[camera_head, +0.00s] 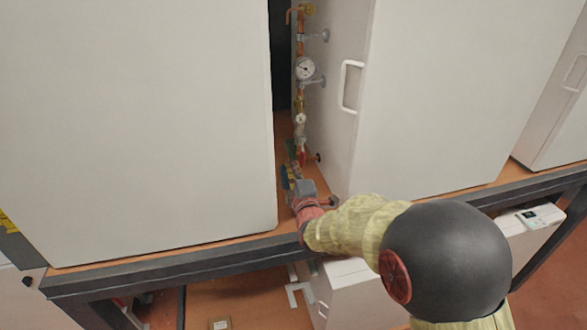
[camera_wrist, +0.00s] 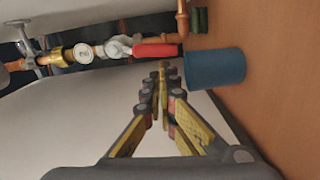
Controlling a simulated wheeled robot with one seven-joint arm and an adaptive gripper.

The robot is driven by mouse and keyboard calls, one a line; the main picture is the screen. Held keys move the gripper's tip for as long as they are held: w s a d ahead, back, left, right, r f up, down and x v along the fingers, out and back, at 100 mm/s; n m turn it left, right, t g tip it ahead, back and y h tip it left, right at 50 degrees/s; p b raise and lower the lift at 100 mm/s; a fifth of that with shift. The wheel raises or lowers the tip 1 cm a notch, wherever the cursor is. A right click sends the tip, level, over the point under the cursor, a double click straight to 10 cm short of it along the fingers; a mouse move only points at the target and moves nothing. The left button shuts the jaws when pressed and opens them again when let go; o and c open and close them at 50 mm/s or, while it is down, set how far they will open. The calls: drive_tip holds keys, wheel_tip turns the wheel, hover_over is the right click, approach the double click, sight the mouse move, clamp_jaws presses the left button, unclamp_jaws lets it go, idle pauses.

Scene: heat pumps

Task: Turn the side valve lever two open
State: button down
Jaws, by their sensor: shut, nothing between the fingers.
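A red lever (camera_head: 303,156) sits low on the vertical copper pipe run in the gap between two white cabinets. In the wrist view the red lever (camera_wrist: 156,51) lies beside a white round valve body. My gripper (camera_head: 290,172) reaches into the gap, just below and left of the lever. In the wrist view my gripper (camera_wrist: 165,70) is shut and empty, its tips close to the red lever. I cannot tell whether they touch it.
White cabinets (camera_head: 140,120) and (camera_head: 440,100) flank the narrow gap. A pressure gauge (camera_head: 305,68) sits higher on the pipe. A blue cylinder (camera_wrist: 215,68) stands beside my fingertips, with a dark green piece (camera_wrist: 200,19) nearby. A dark frame edge (camera_head: 170,267) runs in front.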

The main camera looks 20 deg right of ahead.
drive_tip(key=shift+d+f+n+b, duration=0.25)
drive_tip(key=shift+d+n+b, duration=0.45)
drive_tip(key=shift+b, duration=0.45)
drive_tip(key=shift+f, duration=0.1)
